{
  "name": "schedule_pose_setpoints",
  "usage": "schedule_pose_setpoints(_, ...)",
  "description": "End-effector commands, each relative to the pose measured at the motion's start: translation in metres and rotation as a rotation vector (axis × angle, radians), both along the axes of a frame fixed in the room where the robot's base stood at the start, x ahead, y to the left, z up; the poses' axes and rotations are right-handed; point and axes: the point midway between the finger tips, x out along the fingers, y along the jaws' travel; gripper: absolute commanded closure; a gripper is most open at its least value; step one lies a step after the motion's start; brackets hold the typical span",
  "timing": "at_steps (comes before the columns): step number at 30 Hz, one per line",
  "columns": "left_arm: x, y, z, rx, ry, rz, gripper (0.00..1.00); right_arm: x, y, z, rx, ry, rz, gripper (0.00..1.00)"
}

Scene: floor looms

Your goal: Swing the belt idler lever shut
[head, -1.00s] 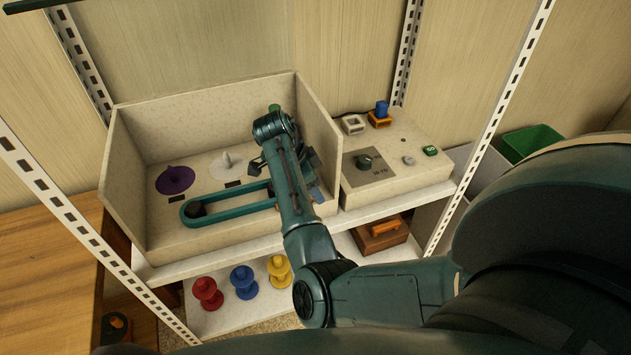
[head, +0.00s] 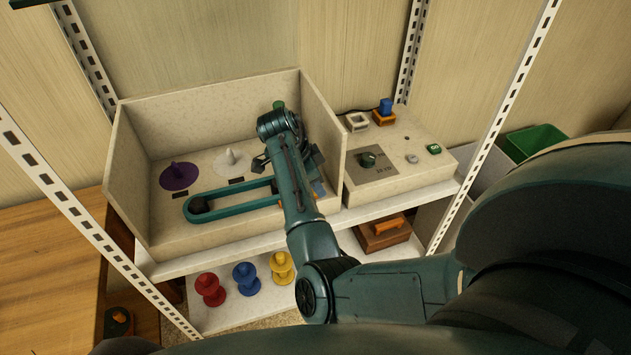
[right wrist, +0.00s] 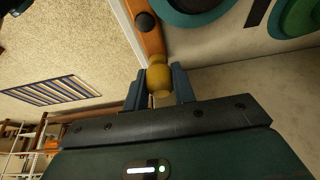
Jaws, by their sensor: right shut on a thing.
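The belt idler lever (right wrist: 147,28) is an orange bar with a dark round pivot, seen in the right wrist view. Its yellow knob (right wrist: 159,78) sits between the two blue-grey fingers of my right gripper (right wrist: 159,88), which is shut on it. In the head view my right arm reaches into the open-fronted box (head: 225,115) and hides most of the lever and knob. The teal belt (head: 240,208) loops around a dark pulley (head: 197,206) at its left end; its right end is behind my arm. My left gripper is not in view.
Purple (head: 179,177) and white (head: 231,160) cone-topped discs stand behind the belt. The box's right wall (head: 325,135) is close to my arm. A control panel (head: 400,178) stands right of it. Red, blue and yellow spools (head: 246,278) stand on the lower shelf.

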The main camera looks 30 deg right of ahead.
Motion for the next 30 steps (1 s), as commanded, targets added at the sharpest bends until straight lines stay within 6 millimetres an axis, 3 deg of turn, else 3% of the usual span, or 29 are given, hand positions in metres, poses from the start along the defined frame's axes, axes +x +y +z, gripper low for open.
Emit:
schedule_pose_setpoints(8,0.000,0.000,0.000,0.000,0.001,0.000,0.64,0.005,-0.001,0.001,-0.001,-0.001,0.107,0.97)
schedule_pose_setpoints(30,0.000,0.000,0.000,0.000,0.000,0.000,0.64,0.032,0.002,0.001,-0.003,-0.002,0.654,0.97)
